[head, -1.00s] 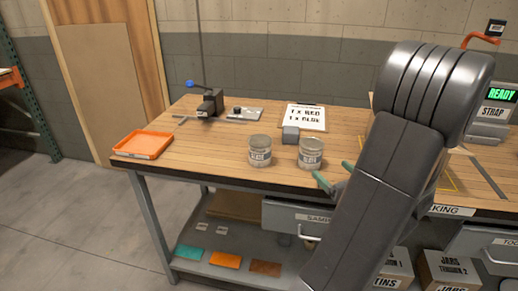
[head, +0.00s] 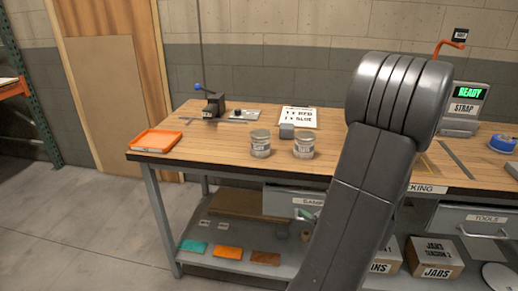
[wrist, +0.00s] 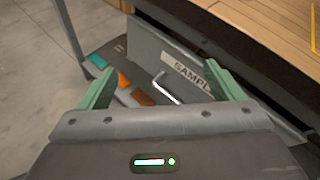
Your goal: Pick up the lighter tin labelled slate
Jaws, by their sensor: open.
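Two grey metal tins stand upright side by side on the wooden bench (head: 200,146) in the head view. No tin shows in the wrist view.
An orange tray (head: 155,140) is at the left end. A drawer handle (wrist: 166,88) juts out near my fingers. The lower shelf holds coloured tiles (head: 228,253).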

